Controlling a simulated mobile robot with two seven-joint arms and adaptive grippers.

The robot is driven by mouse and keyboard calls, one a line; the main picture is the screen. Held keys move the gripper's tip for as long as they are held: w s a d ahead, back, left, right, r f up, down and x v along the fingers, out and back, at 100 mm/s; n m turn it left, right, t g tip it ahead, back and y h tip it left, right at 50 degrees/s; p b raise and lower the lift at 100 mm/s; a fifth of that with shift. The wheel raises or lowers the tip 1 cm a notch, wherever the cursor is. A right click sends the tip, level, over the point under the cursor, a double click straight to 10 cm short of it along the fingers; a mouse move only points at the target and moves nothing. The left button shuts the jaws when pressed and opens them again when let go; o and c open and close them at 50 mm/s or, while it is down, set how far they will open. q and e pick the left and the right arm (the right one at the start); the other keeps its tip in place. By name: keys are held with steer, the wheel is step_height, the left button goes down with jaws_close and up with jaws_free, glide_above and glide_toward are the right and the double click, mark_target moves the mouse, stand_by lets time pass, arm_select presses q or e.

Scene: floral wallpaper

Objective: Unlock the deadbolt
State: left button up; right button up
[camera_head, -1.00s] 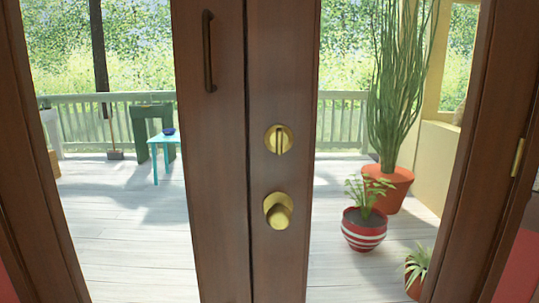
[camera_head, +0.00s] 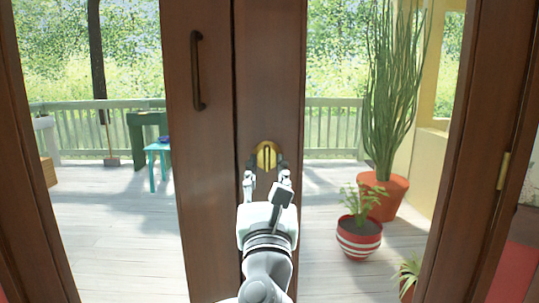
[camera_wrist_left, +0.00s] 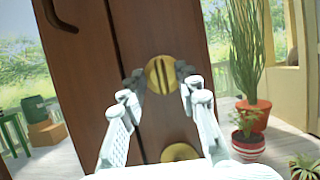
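The deadbolt (camera_head: 267,153) is a round brass plate with a raised thumb-turn, set in the right-hand brown door (camera_head: 270,60). Its thumb-turn stands upright in the head view. My left gripper (camera_head: 268,169) is in front of the door, just below and around the deadbolt, with its fingers apart. In the left wrist view, the deadbolt (camera_wrist_left: 160,75) shows between the two dark fingertips (camera_wrist_left: 160,76); I cannot tell whether they touch it. A brass knob (camera_wrist_left: 181,152) below it shows partly in the wrist view and is hidden behind my arm in the head view. My right gripper is not in view.
A dark pull handle (camera_head: 197,70) is on the left door. Through the glass are a porch, a railing (camera_head: 335,125), a striped pot (camera_head: 359,240), an orange pot (camera_head: 384,195) and a small blue table (camera_head: 157,150).

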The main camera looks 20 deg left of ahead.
mark_target(267, 157)
arm_select(q)
steer(key=shift+x, duration=1.7)
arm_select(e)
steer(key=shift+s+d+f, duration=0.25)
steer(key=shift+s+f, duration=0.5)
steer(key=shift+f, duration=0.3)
arm_select(q)
steer(key=shift+c, duration=0.3)
jaws_close()
